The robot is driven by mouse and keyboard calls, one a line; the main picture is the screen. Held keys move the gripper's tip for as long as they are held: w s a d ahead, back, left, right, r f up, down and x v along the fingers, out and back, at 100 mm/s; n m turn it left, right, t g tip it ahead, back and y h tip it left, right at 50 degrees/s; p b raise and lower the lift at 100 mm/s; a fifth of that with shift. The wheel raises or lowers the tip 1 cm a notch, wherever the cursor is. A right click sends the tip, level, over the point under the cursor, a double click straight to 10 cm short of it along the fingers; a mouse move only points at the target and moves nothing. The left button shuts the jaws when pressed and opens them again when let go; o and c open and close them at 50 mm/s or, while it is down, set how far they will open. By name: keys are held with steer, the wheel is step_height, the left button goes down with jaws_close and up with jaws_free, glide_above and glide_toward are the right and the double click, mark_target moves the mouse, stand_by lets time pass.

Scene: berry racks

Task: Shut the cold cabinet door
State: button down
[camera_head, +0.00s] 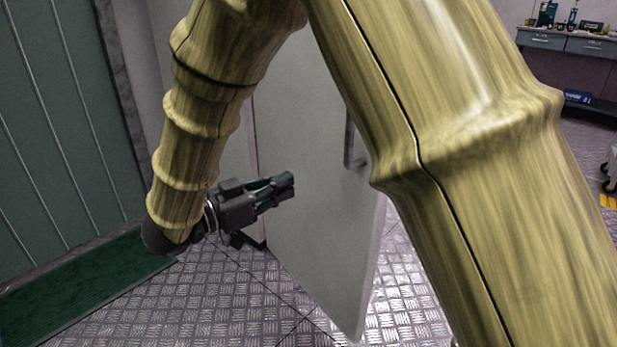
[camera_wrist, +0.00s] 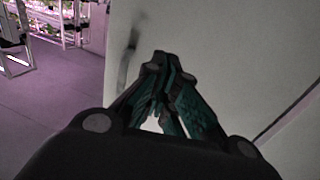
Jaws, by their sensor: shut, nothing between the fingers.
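The cold cabinet door (camera_head: 310,225) is a pale grey panel standing ajar in the middle of the head view, with a vertical bar handle (camera_head: 349,140) near its right edge. My arm hides part of its upper right side. My gripper (camera_head: 292,185) is shut and empty in front of the door face, left of and lower than the handle. In the wrist view the shut fingertips (camera_wrist: 168,62) point at the door's pale face (camera_wrist: 230,60), and a blurred handle (camera_wrist: 130,50) shows left of them. I cannot tell whether the fingertips touch the door.
A green ribbed wall (camera_head: 60,130) with a dark green strip (camera_head: 80,280) along the floor is at the left. The metal plate floor (camera_head: 210,300) is clear around the door. A drawer bench (camera_head: 570,42) stands at the back right. Racks (camera_wrist: 65,20) show beyond the door in the wrist view.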

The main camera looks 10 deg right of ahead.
steer(key=b, duration=0.6)
glide_toward(335, 168)
steer(key=d+r, duration=0.2)
steer(key=d, duration=0.5)
steer(key=shift+d+r, duration=0.2)
steer(key=shift+d, duration=0.15)
steer(key=shift+w, duration=0.1)
